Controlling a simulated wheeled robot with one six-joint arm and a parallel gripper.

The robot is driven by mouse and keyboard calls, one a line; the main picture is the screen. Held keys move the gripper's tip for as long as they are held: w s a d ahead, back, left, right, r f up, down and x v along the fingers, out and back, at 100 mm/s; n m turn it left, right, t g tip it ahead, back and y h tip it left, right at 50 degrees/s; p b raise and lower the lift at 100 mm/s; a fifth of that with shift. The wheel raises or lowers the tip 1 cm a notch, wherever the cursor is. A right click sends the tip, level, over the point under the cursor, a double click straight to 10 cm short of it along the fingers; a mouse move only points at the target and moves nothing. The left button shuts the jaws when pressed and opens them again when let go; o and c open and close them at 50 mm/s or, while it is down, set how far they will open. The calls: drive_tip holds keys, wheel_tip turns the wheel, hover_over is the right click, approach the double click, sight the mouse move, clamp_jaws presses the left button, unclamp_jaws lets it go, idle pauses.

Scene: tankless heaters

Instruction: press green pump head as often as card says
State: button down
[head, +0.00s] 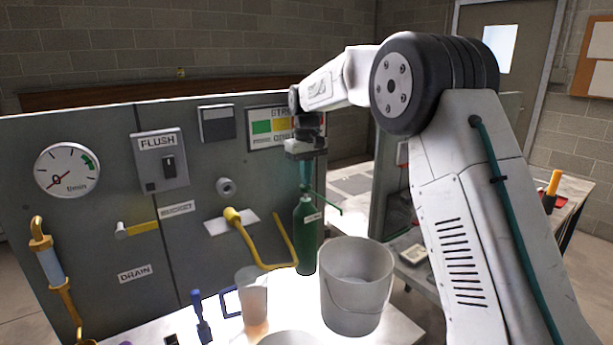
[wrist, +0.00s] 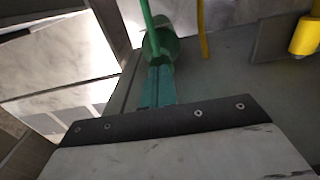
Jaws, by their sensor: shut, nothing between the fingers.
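The green pump bottle (head: 305,240) stands upright on the bench in front of the grey panel, left of the grey bucket. Its green pump head (head: 328,204) has a thin spout pointing right. My gripper (head: 305,184) points down, shut and empty, right above the pump head; whether its tips touch it I cannot tell. In the wrist view my teal fingers (wrist: 155,88) are together, with the green bottle (wrist: 163,42) and its spout (wrist: 147,14) just beyond. The card (head: 262,127) on the panel has green and yellow fields.
The grey bucket (head: 356,288) stands close right of the bottle. A yellow lever pipe (head: 249,243) runs close on the left. A cup (head: 252,297) and a blue-handled brush (head: 202,318) stand in front. The panel carries a gauge (head: 67,171) and a FLUSH switch (head: 160,160).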

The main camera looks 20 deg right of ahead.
drive_tip(key=shift+f, duration=0.1)
drive_tip(key=shift+f, duration=0.95)
wheel_tip(320, 180, up, 24)
drive_tip(key=shift+r, duration=0.25)
drive_tip(key=shift+s, duration=0.1)
idle(0.6)
